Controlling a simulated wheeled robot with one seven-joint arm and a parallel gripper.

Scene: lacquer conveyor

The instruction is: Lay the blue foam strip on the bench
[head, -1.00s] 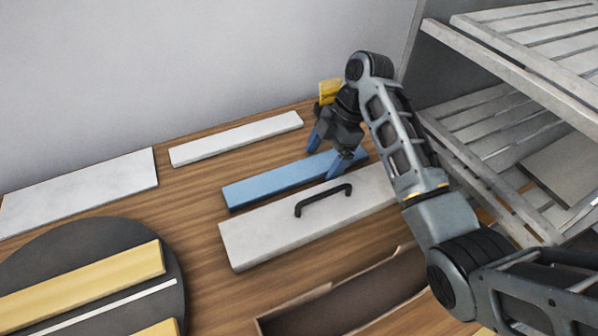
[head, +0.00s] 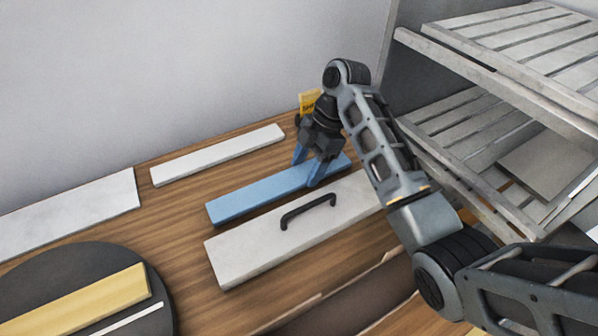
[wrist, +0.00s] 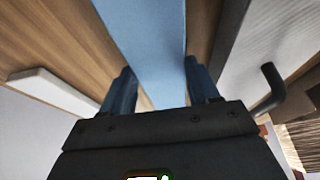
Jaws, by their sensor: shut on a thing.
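The blue foam strip (head: 258,193) lies along the wooden bench (head: 185,225) in the head view, or just above it; I cannot tell whether its whole underside touches. My gripper (head: 308,172) is shut on the strip near its right end, with one blue finger on each long side. In the wrist view the strip (wrist: 150,45) runs between the two fingers (wrist: 160,88) and away to the top edge.
A white strip (head: 218,155) lies behind the blue one. A grey-white board with a black handle (head: 308,211) lies close in front. A dark round plate (head: 100,268) with a yellow strip (head: 75,302) is at left. Slatted racks (head: 470,120) stand at right.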

